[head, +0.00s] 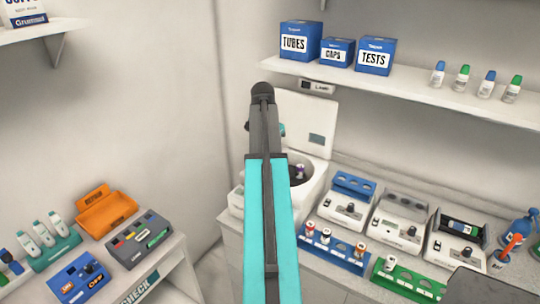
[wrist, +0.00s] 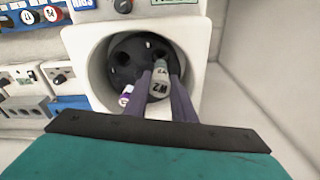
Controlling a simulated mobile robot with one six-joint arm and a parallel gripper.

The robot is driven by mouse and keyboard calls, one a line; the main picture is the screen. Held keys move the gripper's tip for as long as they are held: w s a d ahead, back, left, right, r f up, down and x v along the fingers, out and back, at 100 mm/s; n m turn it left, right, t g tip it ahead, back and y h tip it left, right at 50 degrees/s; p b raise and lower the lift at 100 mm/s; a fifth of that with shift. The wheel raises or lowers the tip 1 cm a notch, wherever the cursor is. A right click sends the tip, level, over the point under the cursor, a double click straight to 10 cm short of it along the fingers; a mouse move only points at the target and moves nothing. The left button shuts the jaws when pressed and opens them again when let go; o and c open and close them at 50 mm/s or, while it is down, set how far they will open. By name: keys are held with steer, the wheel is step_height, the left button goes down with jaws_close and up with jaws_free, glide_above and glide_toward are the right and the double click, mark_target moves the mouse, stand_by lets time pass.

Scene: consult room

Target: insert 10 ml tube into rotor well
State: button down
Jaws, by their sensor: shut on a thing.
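My gripper (wrist: 160,84) is shut on a tube (wrist: 159,78) with a grey-green cap and a pale label, seen end-on between the two dark fingers. They are over the dark rotor (wrist: 124,50) inside the open white centrifuge (wrist: 76,46). A purple-capped tube (wrist: 126,96) sits in the rotor beside the left finger. Open dark wells show in the rotor's upper part. The held tube's lower end is hidden, so I cannot tell whether it is in a well. In the head view my arm hides the gripper and part of the centrifuge (head: 316,187).
The centrifuge's raised lid (head: 310,112) stands behind the bowl. To its right are a blue tube rack (head: 338,254), a green rack (head: 408,282) and several small white devices (head: 399,222). A shelf (head: 420,92) with boxes and bottles hangs above.

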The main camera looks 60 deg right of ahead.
steer(key=shift+f+b, duration=0.8)
steer(key=shift+f, duration=0.35)
steer(key=shift+a+f, duration=0.1)
steer(key=shift+f, duration=0.1)
stand_by(1.2)
steer(key=shift+f+b, duration=0.7)
steer(key=shift+f, duration=1.65)
steer(key=c, duration=1.4)
jaws_free()
steer(key=shift+r, duration=0.1)
